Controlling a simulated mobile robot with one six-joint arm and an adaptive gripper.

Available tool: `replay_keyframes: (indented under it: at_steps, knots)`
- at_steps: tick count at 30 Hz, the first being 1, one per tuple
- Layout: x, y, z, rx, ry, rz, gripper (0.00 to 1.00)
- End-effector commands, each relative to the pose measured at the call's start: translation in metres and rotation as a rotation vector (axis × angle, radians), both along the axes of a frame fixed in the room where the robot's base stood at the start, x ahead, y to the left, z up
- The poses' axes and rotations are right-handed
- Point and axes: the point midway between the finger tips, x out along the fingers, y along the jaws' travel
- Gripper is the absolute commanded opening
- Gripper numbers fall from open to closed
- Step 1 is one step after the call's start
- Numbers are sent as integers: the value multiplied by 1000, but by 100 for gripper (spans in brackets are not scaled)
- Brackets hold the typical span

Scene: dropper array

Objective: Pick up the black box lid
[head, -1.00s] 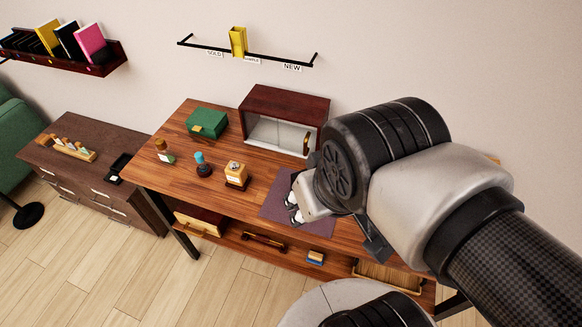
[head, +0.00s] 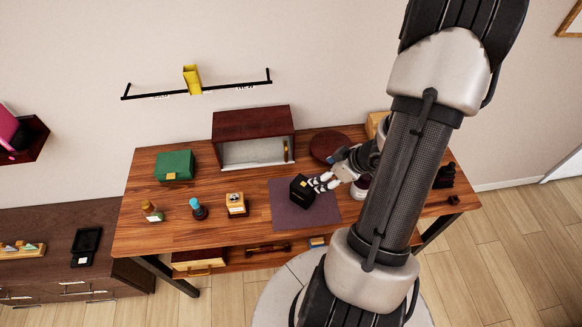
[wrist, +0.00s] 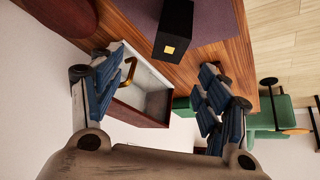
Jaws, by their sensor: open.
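The black box (head: 301,191) stands on a purple mat (head: 322,214) on the wooden table. A small gold mark shows on it, and in the wrist view the black box (wrist: 174,28) has a gold square near its lower edge. I cannot make out a seam between lid and box. My gripper (head: 322,182) is just right of the box in the head view. In the wrist view my gripper (wrist: 158,68) has its fingers spread wide with nothing between them, and the box lies beyond the fingertips.
A dark red cabinet (head: 252,125) with an open front stands behind the mat. A round dark red object (head: 329,146) is behind my gripper.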

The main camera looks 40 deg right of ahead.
Motion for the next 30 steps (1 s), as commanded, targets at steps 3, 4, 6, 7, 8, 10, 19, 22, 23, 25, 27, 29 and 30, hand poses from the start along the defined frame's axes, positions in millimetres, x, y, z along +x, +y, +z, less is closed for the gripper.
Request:
replay_keyframes:
  at_steps: [3, 4, 6, 7, 8, 10, 19, 22, 23, 25, 27, 29, 30]
  knots:
    - [-3, 6, -10, 39, -11, 11, 69]
    - [-1, 8, -14, 42, -12, 13, 69]
    - [5, 10, -25, 44, -13, 16, 69]
    - [8, 11, -31, 43, -12, 17, 69]
    - [11, 12, -37, 43, -12, 18, 69]
    - [20, 13, -51, 42, -12, 16, 69]
    - [51, 21, -99, 41, -12, 15, 69]
    - [57, 22, -106, 40, -12, 15, 69]
    - [57, 22, -107, 39, -12, 14, 69]
    - [59, 22, -109, 39, -12, 14, 69]
    - [61, 23, -114, 39, -12, 14, 69]
    - [65, 25, -122, 39, -12, 16, 69]
    - [68, 27, -128, 39, -12, 15, 69]
